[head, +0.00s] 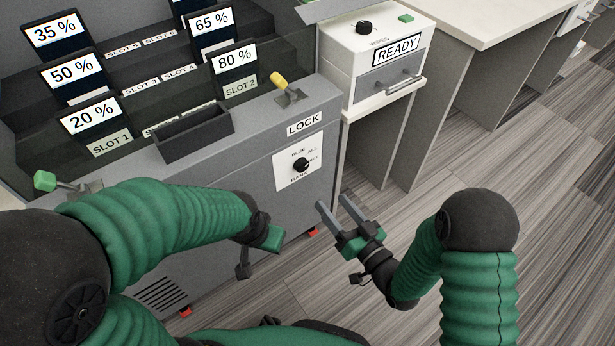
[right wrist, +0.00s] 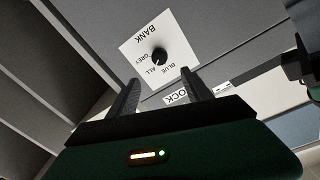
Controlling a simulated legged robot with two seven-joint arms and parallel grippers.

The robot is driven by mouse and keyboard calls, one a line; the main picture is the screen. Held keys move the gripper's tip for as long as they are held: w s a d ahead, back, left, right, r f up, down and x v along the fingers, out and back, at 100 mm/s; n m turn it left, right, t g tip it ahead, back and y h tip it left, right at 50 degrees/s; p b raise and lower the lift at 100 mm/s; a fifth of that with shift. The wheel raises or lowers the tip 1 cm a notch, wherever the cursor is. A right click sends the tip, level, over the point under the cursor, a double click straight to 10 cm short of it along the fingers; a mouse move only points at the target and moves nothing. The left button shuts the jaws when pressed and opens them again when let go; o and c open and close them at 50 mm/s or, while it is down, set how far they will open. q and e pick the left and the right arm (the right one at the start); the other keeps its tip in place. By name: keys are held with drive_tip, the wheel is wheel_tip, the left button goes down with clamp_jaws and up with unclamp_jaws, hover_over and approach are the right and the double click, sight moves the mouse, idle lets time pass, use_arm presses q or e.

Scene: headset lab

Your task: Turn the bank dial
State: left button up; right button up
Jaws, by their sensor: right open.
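The bank dial (head: 301,164) is a black round knob on a white plate (head: 285,180) on the front of the grey cabinet, below the LOCK label. In the right wrist view the dial (right wrist: 159,56) shows beyond the fingers, with BANK, GREY, ALL and BLUE printed around it. My right gripper (head: 335,209) is open and empty, to the right of and below the dial, apart from it. Its two fingers also show in the right wrist view (right wrist: 162,97). My left gripper (head: 262,250) is in front of the cabinet; its fingers are not clear.
The grey cabinet (head: 240,180) holds several slots with percentage screens. A yellow-tipped lever (head: 279,82) and a green-tipped lever (head: 46,182) stand on it. A white unit marked READY (head: 372,60) stands right. Open floor (head: 560,180) lies to the right.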

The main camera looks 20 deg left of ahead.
sight(304, 167)
drive_tip(key=b+x, duration=0.4)
drive_tip(key=x, duration=0.8)
drive_tip(key=shift+f, duration=0.2)
drive_tip(key=shift+w+a+r, duration=0.1)
drive_tip(key=shift+w+a, duration=0.3)
clamp_jaws()
